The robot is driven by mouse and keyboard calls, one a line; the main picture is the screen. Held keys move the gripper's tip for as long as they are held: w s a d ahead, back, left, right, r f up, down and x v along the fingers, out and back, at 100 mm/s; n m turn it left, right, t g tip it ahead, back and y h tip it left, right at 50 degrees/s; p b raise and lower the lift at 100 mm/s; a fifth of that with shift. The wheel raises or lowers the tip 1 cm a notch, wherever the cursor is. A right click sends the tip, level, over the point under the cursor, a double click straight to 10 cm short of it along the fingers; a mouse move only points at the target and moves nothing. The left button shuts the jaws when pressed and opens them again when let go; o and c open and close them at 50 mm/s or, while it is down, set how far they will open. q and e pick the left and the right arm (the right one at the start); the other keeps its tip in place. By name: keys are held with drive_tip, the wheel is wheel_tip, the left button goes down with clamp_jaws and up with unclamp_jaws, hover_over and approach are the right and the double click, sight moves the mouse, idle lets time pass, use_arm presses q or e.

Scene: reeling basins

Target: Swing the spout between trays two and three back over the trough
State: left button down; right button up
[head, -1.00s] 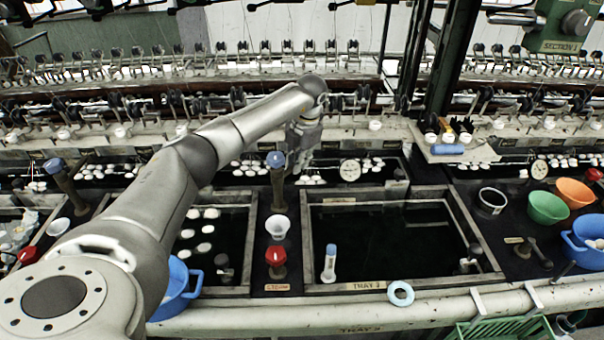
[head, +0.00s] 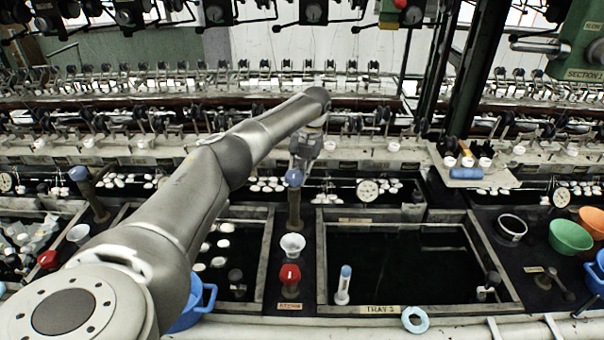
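Between the tray at left (head: 232,292) and the tray labelled TRAY 3 (head: 400,222) stands a dark upright post with a blue knob (head: 294,177), which I take for the spout. Which way its outlet points is unclear. Behind it runs a narrow dark water channel with white cocoons (head: 265,185), probably the trough. My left arm comes in from the left, and its gripper (head: 300,163) points down just above and behind the knob in the picture. Contact and finger opening are too small to tell. My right gripper is not in view.
On the divider stand a white cup (head: 292,245) and a red-topped valve (head: 290,274). A white bottle with a blue cap (head: 343,285) stands at TRAY 3's front left. A blue ring (head: 415,319) lies on the front edge. Blue basin (head: 195,302) at front left.

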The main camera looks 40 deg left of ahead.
use_arm(q)
drive_tip(key=shift+a+r, duration=0.15)
drive_tip(key=shift+a, duration=0.05)
idle(0.4)
drive_tip(key=c, duration=1.5)
unclamp_jaws()
drive_tip(key=shift+o, duration=0.4)
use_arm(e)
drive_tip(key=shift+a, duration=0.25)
use_arm(q)
wheel_tip(320, 180, up, 12)
drive_tip(key=w+d, duration=0.1)
drive_tip(key=d, duration=0.1)
drive_tip(key=shift+w+f, duration=0.2)
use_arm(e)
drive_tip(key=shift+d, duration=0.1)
